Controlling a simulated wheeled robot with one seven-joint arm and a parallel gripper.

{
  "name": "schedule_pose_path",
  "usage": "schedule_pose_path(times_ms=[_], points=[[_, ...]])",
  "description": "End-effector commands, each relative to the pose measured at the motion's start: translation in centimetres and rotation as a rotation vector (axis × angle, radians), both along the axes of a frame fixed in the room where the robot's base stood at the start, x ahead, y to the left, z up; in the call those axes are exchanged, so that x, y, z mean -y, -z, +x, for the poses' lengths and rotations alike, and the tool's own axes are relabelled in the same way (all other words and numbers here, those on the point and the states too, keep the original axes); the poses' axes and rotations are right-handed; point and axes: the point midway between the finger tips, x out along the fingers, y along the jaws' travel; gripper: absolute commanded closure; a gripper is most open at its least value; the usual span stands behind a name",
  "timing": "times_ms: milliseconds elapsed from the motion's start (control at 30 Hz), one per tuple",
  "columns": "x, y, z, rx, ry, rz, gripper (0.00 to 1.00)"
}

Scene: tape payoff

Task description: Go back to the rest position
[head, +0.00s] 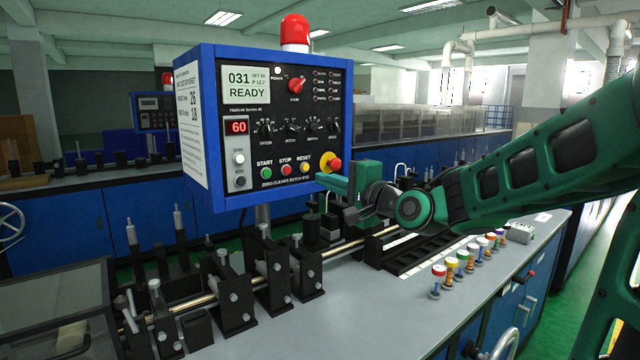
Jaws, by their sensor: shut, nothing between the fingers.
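My gripper (335,198) is at the end of my green arm, which reaches in from the right. It is shut, with nothing seen between its fingers. It is close to the lower right corner of the blue control box (350,120), near the red and yellow emergency stop knob (330,165). I cannot tell whether it touches the box. The box's screen (246,85) reads 031 and READY, and a red display (236,126) shows 60. Green, red and yellow buttons sit along its lower edge.
A grey bench (400,300) carries a metal rod (345,248) through black brackets (274,280). Several small colour-topped pieces (438,280) stand in a row at the bench's right side. A grey block (520,233) lies beyond them. A red lamp (295,33) tops the box.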

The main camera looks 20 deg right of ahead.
Motion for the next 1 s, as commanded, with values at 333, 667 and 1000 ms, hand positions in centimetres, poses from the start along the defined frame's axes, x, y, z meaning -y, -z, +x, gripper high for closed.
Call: schedule_pose_path(times_ms=[333, 667, 1000], points=[[-0.3, 0.0, 0.0, 0.000, -0.003, 0.000, 1.00], [-0.1, 0.4, -0.1, -0.012, 0.000, -0.023, 1.00], [5.9, 11.8, -6.3, -0.364, -0.001, -0.558, 1.00]])
